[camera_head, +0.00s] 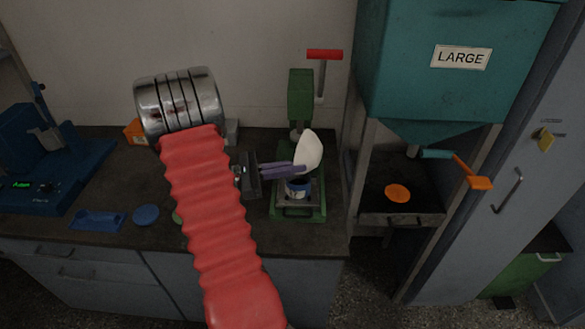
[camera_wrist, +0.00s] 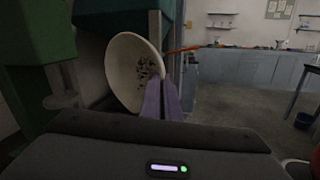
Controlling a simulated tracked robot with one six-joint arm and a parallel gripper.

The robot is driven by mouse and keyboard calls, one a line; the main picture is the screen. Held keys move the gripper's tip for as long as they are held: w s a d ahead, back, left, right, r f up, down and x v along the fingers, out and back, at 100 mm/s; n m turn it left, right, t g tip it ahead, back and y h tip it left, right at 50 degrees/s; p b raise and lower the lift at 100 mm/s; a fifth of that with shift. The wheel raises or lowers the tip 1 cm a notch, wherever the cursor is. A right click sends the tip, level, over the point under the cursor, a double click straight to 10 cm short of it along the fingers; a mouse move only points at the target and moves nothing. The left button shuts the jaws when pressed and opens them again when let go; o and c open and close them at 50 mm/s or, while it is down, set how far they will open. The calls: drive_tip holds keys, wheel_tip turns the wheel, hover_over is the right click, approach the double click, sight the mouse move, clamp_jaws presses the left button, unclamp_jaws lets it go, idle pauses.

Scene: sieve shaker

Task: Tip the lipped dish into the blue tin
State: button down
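The white lipped dish (camera_head: 310,150) is held up on edge, steeply tilted, in the purple fingers of my gripper (camera_head: 298,169). In the wrist view the dish (camera_wrist: 122,72) shows its hollow side, with dark bits clinging or lying inside near the fingers (camera_wrist: 163,98). The fingers are closed together at its rim. The blue tin (camera_head: 298,189), with a pale band, stands on the plate of the green press just below the dish and fingers. The fingers and dish partly cover the tin's top, so its contents cannot be seen.
The green press (camera_head: 301,95) with a red handle (camera_head: 324,54) rises behind the dish. A teal hopper (camera_head: 455,75) marked LARGE stands to the right. A blue disc (camera_head: 146,215) and blue tray (camera_head: 98,221) lie on the bench at left.

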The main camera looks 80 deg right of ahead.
drive_tip(key=s+m+t, duration=0.1)
drive_tip(key=s+r+m+t+y, duration=0.1)
drive_tip(key=t, duration=0.1)
drive_tip(key=shift+s+a+t, duration=0.1)
drive_tip(key=shift+a+t, duration=0.05)
drive_tip(key=shift+t, duration=0.15)
idle(0.4)
drive_tip(key=shift+s+r, duration=0.1)
drive_tip(key=s+m+t, duration=0.1)
drive_tip(key=t, duration=0.1)
drive_tip(key=m+t, duration=0.1)
drive_tip(key=shift+s+a+r+t+y, duration=0.1)
drive_tip(key=shift+s+t+y, duration=0.25)
drive_tip(key=shift+t+y, duration=0.05)
idle(0.4)
drive_tip(key=t, duration=0.1)
drive_tip(key=s+m+t, duration=0.1)
drive_tip(key=t, duration=0.2)
drive_tip(key=shift+s+a+f+m, duration=0.1)
drive_tip(key=shift+s+f+m, duration=0.05)
drive_tip(key=shift+f+m, duration=0.15)
